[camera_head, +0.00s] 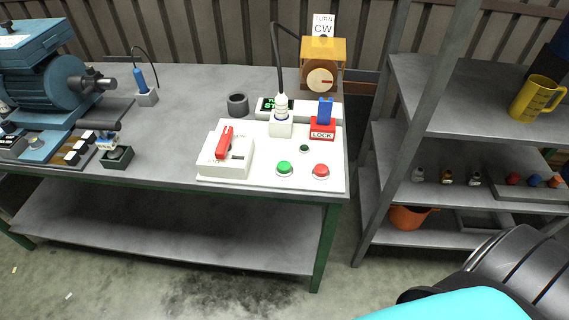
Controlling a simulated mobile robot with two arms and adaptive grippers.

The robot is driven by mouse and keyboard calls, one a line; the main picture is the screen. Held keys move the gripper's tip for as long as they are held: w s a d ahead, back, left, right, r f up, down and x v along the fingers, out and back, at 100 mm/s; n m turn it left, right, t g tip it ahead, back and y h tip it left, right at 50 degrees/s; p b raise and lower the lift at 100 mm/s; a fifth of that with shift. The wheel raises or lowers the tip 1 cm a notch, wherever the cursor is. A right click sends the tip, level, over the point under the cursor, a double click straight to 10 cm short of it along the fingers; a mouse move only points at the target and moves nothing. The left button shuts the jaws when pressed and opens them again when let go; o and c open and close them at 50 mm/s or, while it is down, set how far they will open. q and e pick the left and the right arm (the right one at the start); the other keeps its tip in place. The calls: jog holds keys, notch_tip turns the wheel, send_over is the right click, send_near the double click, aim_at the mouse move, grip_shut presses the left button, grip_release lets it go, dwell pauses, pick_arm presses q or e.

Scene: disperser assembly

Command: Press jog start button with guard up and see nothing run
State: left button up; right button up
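A green button (285,168) sits at the front of a white control panel (262,180) on the bench, left of a red button (321,171). Neither button has anything touching it. Which one is the jog start is not labelled legibly. A white switch box with a red handle (224,143) is at the panel's left. A red block marked LOCK (322,133) holds a blue upright piece (325,112). A blue motor (58,88) stands at the far left. I cannot make out a guard for certain. Neither gripper is in view.
An orange box with a round dial (322,76) stands behind the panel, under a "TURN CW" sign (323,24). A small display (272,105) shows green text. A dark ring (238,104) lies nearby. Shelves (445,142) at right hold a yellow jug (537,98).

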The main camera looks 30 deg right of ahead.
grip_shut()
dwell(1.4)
